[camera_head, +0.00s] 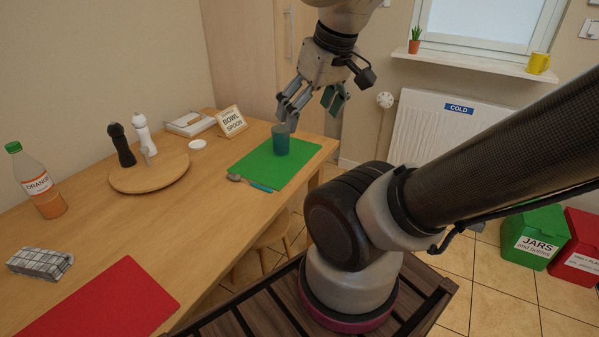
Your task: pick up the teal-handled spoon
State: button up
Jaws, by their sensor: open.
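The teal-handled spoon (250,183) lies at the front left edge of the green mat (258,165) on the wooden table. Its grey bowl end points left and its teal handle points right. A teal cup (281,139) stands upright on the same mat, behind and to the right of the spoon. My gripper (312,112) hangs above the right part of the mat, above and to the right of the cup. Its fingers are apart with nothing visible between them. One fingertip overlaps the cup's top in the picture; I cannot tell if they touch.
A round wooden board (150,178) holds a black mill (121,145) and a white mill (143,134). A "BOWL SPOON" sign (231,121) stands behind the mat. An orange bottle (40,184) and a red mat (104,303) are left. A stool (266,240) is below the table edge.

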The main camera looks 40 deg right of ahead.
aim_at(234, 177)
jog(key=l+z, duration=0.25)
jog(key=i+l+u, duration=0.1)
jog(key=l+u, duration=0.2)
jog(key=i+l+u, duration=0.1)
jog(key=l+u, duration=0.55)
jog(key=i+j, duration=0.1)
